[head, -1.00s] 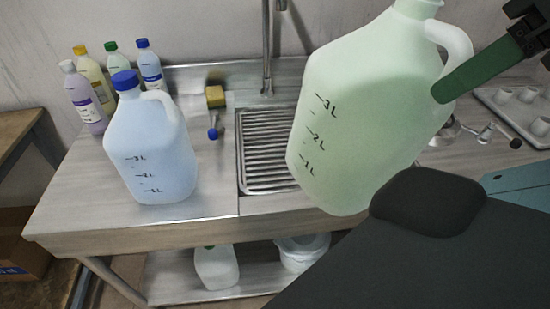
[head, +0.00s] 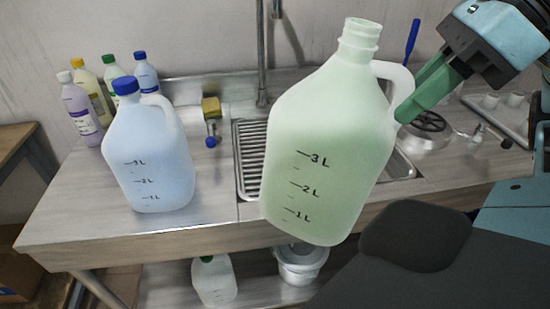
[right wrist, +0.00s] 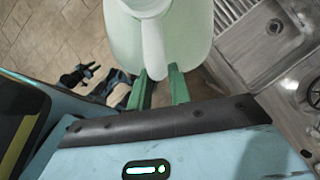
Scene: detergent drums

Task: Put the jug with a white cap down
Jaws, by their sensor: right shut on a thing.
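A large translucent jug (head: 325,165) holds pale green liquid and has black litre marks. It is tilted, in the air in front of the worktop. Its pale threaded neck (head: 361,35) is at the top; I cannot make out a separate cap. My right gripper (head: 410,110) has its green fingers shut on the jug's handle (head: 394,78). In the right wrist view the jug (right wrist: 160,35) is ahead of the fingers (right wrist: 160,88), its handle between them. My left gripper is not in view.
A blue-capped jug (head: 150,160) stands on the left of the worktop (head: 75,215). Several bottles (head: 85,105) stand behind it. A sponge (head: 211,107) and a blue-ended brush lie near the sink (head: 250,165). A jug (head: 213,280) and a bucket (head: 301,265) are on the lower shelf.

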